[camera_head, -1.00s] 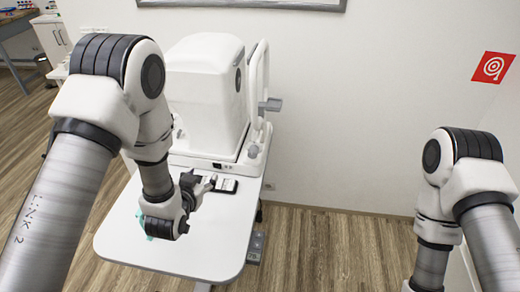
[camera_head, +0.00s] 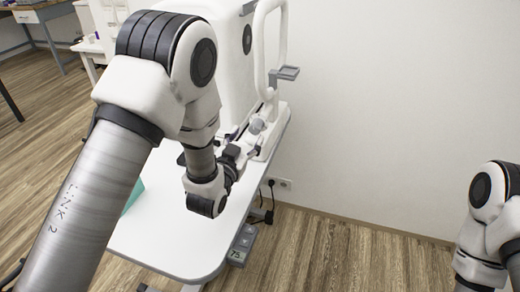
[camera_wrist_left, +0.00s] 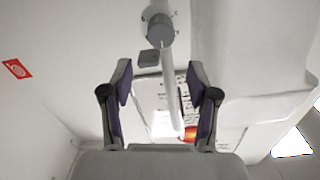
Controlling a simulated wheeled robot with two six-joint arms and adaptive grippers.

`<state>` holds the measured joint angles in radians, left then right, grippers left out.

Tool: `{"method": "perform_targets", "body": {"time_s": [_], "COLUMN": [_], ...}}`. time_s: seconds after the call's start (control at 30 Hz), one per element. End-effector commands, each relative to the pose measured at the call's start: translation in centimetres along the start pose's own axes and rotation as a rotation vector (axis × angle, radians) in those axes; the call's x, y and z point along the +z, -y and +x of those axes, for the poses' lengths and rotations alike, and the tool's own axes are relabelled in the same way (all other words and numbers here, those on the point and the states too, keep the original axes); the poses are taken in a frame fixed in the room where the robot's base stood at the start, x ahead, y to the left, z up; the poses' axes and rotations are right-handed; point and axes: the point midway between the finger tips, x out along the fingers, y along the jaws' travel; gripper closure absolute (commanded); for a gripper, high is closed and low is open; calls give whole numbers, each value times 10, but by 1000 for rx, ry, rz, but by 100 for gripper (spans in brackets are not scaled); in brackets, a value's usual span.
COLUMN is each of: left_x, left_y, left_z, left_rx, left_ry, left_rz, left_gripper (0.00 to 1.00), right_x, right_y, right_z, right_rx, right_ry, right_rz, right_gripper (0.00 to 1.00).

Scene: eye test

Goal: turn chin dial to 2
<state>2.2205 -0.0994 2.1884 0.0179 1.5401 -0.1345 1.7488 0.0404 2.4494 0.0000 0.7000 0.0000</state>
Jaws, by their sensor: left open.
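The white eye-test machine (camera_head: 225,50) stands on the white table. A round grey knob, which looks like the chin dial (camera_head: 257,126), sits low on the machine's side, below the grey chin rest (camera_head: 288,73). In the left wrist view a round grey dial (camera_wrist_left: 160,28) with small marks around it lies beyond the fingertips. My left gripper (camera_head: 243,148) is just below and left of the knob, apart from it. The left wrist view shows its two fingers (camera_wrist_left: 160,78) wide apart with nothing gripped. The dial's setting is too small to read. My right gripper is out of view.
The white table (camera_head: 170,245) has bare room at its front. A teal item (camera_head: 133,195) lies partly behind my left arm. A grey floor unit (camera_head: 240,245) and a wall socket (camera_head: 283,184) are right of the table. A red sign (camera_wrist_left: 17,68) is on the wall.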

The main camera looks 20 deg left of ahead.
Motion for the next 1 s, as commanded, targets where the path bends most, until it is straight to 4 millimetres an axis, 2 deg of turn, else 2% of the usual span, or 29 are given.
{"method": "perform_targets", "body": {"time_s": [0.03,0.1,0.23,0.5,0.6,0.87,0.97,1.0], "left_x": [22,26,21,20,21,22,22,22], "left_y": [-4,-5,-4,-4,-4,-4,-4,-4], "left_z": [0,1,13,63,75,78,78,78], "left_rx": [-1,-1,-1,-1,-1,0,0,0], "left_ry": [-1,-1,-3,-2,-1,0,0,0], "left_rz": [0,0,-1,-1,-1,0,0,0], "left_gripper": [40,40,40,40,40,40,72,86], "right_x": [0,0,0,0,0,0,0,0], "right_y": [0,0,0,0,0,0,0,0], "right_z": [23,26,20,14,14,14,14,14], "right_rx": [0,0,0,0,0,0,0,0], "right_ry": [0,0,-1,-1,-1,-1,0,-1], "right_rz": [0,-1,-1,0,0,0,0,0], "right_gripper": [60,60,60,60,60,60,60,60]}}
